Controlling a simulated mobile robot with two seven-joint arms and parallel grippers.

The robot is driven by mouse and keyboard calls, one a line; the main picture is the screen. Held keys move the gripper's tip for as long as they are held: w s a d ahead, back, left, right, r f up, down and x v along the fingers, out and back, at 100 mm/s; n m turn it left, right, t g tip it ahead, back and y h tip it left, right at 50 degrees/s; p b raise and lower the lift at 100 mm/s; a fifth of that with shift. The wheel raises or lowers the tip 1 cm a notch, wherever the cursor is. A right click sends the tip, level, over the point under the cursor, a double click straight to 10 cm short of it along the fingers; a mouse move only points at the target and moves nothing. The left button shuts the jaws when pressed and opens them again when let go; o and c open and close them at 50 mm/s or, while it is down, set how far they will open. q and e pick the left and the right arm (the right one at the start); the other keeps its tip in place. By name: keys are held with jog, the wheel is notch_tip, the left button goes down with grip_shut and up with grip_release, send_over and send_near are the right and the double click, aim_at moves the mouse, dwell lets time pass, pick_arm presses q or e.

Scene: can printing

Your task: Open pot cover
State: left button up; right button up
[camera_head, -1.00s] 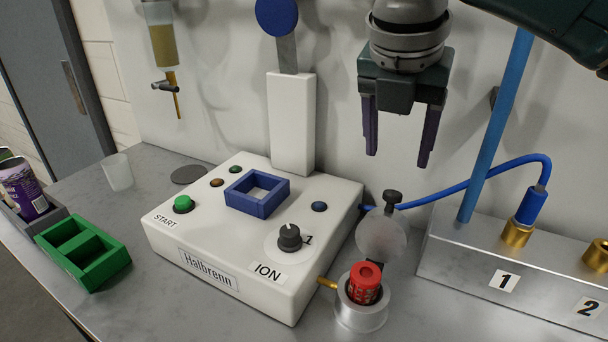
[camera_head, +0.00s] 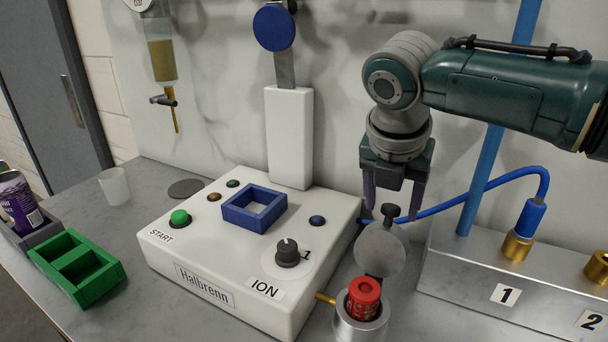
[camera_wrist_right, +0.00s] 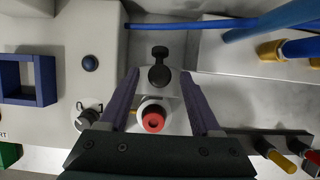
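The metal pot (camera_head: 361,328) stands at the front right of the white machine, with a red can (camera_head: 364,298) in it. Its round grey cover (camera_head: 380,250) is tipped up behind the pot, leaving the can visible. A black knob (camera_head: 390,211) is at the cover's upper edge. My right gripper (camera_head: 393,208) is open, pointing down above the cover, its fingers to either side of the knob. In the right wrist view the knob (camera_wrist_right: 159,74) lies between the open fingertips; contact cannot be told. My left gripper is not in view.
The white machine (camera_head: 245,290) has a blue square frame (camera_head: 241,217) and a dial (camera_head: 287,252). A metal block (camera_head: 455,288) with brass fittings and a blue hose (camera_head: 490,186) stands right of the pot. A green tray (camera_head: 100,287) is at left.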

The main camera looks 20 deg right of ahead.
grip_shut()
dwell(0.3)
dwell(0.9)
